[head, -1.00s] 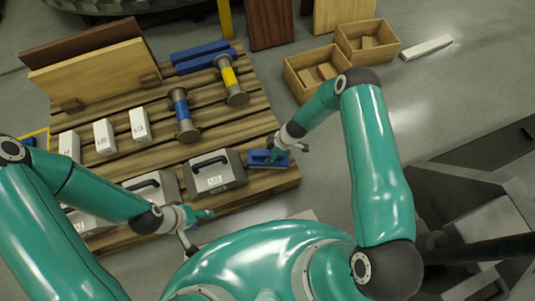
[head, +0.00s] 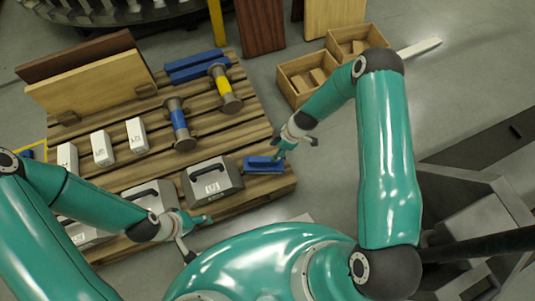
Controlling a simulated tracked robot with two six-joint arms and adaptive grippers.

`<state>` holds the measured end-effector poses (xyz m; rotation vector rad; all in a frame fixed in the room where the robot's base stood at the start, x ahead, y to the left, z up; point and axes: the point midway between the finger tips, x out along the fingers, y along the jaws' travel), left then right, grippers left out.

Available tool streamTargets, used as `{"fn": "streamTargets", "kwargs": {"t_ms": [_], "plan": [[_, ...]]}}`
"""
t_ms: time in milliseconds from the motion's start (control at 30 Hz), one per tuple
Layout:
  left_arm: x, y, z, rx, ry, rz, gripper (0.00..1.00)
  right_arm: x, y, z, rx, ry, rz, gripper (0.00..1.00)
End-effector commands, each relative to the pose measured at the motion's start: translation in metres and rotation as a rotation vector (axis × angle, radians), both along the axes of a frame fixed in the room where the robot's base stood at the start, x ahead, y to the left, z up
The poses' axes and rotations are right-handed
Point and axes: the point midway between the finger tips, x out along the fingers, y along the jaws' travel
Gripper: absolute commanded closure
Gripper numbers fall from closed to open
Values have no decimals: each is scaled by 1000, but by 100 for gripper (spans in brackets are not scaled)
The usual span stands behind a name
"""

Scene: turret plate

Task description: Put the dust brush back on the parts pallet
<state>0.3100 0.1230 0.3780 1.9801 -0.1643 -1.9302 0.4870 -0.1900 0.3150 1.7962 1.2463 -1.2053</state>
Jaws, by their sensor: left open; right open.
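The blue dust brush (head: 263,163) lies on the parts pallet (head: 242,134), near its right edge and to the right of a grey case. My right gripper (head: 297,147) is open and empty, just up and to the right of the brush. One of its fingertips is close to the brush's right end; I cannot tell whether they touch. My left gripper (head: 196,236) is open and empty at the pallet's front edge, below the grey case.
Grey cases (head: 212,182) with black handles stand along the pallet's front. White boxes (head: 102,147), a blue-banded spool (head: 180,124), a yellow-banded spool (head: 225,90), blue bars (head: 196,65) and upright boards (head: 95,88) share it. Wooden crates (head: 305,78) stand at the upper right.

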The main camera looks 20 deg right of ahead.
Motion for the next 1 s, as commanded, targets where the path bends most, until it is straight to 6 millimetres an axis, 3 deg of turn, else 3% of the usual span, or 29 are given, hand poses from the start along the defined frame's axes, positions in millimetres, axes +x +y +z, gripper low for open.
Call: {"fn": "streamTargets", "kwargs": {"t_ms": [133,367,567,800,1000], "plan": [[0,0,6,0,0,0,42,-2,-7,18,0,-1,0,46],[0,0,6,0,0,0,42,-20,-3,24,0,60,-106,46],[0,0,6,0,0,0,42,-67,15,29,4,206,-422,46],[0,0,6,0,0,0,42,-131,40,48,42,395,-912,46],[0,0,6,0,0,0,42,-167,54,64,91,505,-1190,46]]}}
